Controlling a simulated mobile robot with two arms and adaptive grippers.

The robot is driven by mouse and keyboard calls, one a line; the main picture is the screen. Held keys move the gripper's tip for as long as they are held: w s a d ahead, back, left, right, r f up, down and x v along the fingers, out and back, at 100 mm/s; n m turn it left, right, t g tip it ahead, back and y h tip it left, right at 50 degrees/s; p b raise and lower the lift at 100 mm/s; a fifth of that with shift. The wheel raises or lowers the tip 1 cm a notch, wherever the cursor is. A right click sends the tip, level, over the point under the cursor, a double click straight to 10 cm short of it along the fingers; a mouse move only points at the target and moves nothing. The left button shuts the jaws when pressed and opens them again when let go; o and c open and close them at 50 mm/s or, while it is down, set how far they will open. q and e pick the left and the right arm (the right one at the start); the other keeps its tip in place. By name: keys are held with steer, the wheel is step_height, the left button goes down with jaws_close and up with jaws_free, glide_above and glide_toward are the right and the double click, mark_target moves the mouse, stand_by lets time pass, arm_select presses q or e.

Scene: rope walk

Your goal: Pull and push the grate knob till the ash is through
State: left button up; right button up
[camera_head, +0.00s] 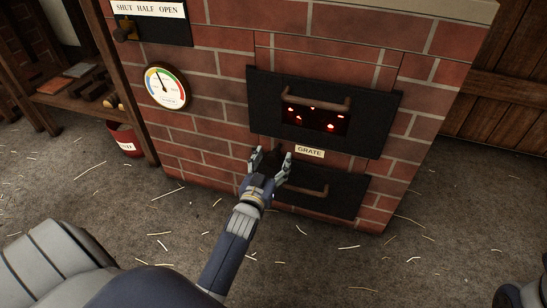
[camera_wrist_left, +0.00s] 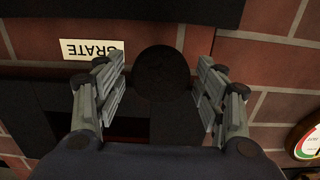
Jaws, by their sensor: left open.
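The grate knob (camera_wrist_left: 162,73) is a dark round knob in the left wrist view, beside the white GRATE label (camera_wrist_left: 92,50). My left gripper (camera_wrist_left: 160,90) is open, with one finger on each side of the knob and a gap showing at both sides. In the head view my left gripper (camera_head: 270,158) is at the brick furnace front, left of the GRATE label (camera_head: 309,151); its fingers largely hide the knob there. Red embers glow in the window of the upper black door (camera_head: 365,128). No ash can be made out.
The lower black door (camera_head: 346,191) with its bar handle is just right of my left gripper. A round dial (camera_head: 167,87) and a SHUT HALF OPEN plate (camera_head: 148,9) are on the bricks. A red bucket (camera_head: 124,140) stands left. The straw-strewn floor (camera_head: 440,260) is open at right.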

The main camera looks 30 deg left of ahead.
arm_select(q)
steer(key=v, duration=1)
steer(key=shift+s, duration=0.35)
